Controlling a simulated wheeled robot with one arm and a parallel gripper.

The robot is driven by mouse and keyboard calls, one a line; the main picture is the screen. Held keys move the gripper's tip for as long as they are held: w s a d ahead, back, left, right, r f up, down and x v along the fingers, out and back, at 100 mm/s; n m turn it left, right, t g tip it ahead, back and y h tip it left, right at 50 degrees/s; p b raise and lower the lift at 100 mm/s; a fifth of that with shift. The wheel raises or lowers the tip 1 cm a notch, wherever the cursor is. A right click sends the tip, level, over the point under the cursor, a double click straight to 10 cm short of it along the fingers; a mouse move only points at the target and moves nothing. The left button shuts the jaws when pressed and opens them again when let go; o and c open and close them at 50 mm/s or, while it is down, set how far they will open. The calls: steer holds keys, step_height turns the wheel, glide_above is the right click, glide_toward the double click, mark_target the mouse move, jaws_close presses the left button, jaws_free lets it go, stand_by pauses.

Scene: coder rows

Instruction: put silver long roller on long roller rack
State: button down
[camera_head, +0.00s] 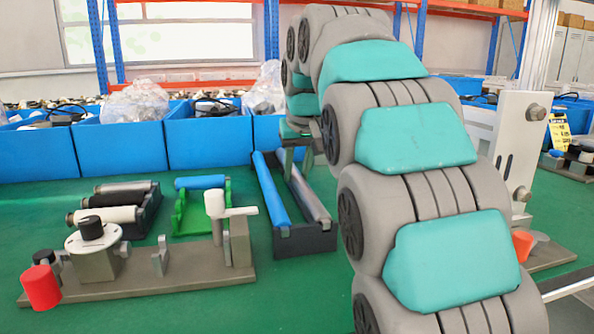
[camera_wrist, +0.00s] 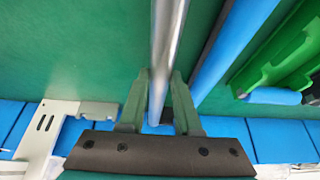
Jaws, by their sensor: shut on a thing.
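The silver long roller (camera_wrist: 168,40) is between the two fingers of my gripper (camera_wrist: 159,98) in the wrist view, and the gripper is shut on it near one end. In the head view the silver roller (camera_head: 308,195) slants along the right side of the dark long roller rack (camera_head: 305,241), beside a blue long roller (camera_head: 272,195). I cannot tell whether the silver roller touches the rack or is held above it. My gripper (camera_head: 296,138) is at the rack's far end, partly hidden by my arm. The blue roller also shows in the wrist view (camera_wrist: 235,45).
A green rack (camera_head: 182,215) with a short blue roller and a dark rack (camera_head: 148,220) with several short rollers stand to the left. A grey fixture (camera_head: 140,285) is in front. Blue bins (camera_head: 208,143) line the back. A white bracket (camera_head: 515,140) stands right of my arm.

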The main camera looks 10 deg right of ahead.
steer(key=shift+f, duration=0.15)
steer(key=c, duration=0.5)
jaws_free()
steer(key=v, duration=0.6)
steer(key=shift+s+r, duration=0.15)
steer(key=shift+r, duration=0.2)
steer(key=shift+s+r, duration=0.3)
steer(key=shift+r, duration=0.1)
steer(key=shift+s, duration=0.1)
